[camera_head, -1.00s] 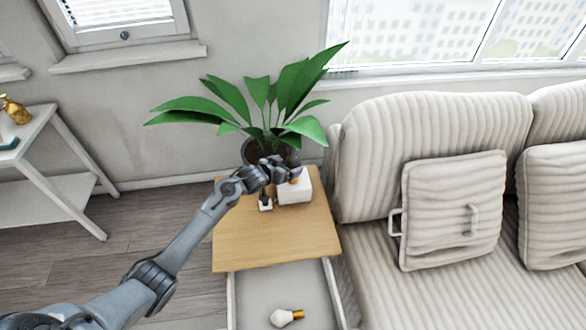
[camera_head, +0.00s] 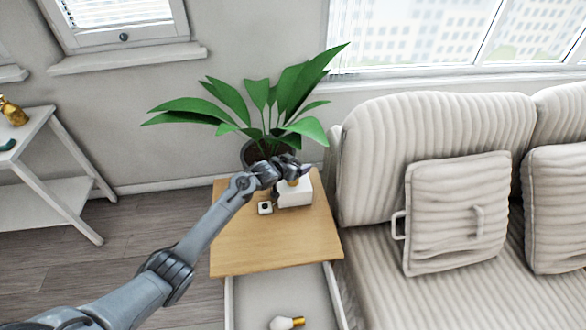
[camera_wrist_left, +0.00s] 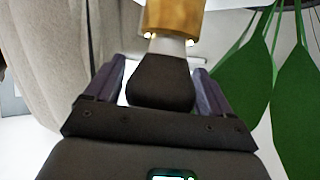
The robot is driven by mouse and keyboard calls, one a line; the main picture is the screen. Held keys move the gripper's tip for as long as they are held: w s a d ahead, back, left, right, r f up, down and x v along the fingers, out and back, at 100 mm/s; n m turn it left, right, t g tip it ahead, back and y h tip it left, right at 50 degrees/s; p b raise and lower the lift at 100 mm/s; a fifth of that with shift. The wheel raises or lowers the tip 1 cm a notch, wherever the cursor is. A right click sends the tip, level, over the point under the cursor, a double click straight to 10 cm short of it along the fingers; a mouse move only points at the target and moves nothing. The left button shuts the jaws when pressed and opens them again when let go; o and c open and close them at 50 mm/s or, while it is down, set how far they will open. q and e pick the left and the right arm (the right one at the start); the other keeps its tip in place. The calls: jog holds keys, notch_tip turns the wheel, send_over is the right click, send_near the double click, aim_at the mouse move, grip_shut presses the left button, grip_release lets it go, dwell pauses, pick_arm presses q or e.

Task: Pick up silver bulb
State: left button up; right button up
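My left gripper (camera_head: 298,170) is over the back of the wooden side table, at the white box. In the left wrist view a dark, rounded, bulb-like body (camera_wrist_left: 160,84) lies between the fingers of my left gripper (camera_wrist_left: 160,90), with a pale grey neck and a gold cylinder beyond it; this may be the silver bulb. The fingers flank it closely, and I cannot tell whether both touch it. In the head view a small gold part (camera_head: 293,182) shows just below the gripper. A white bulb with a gold base (camera_head: 286,323) lies in the open drawer.
The white box (camera_head: 296,194) and a small white block with a dark spot (camera_head: 265,208) are on the table (camera_head: 250,245). A potted plant (camera_head: 265,115) stands behind it. The sofa (camera_head: 430,110) is close on the right. The drawer (camera_head: 270,295) is open in front.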

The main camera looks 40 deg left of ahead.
pick_arm(q)
jog(key=c, duration=0.8)
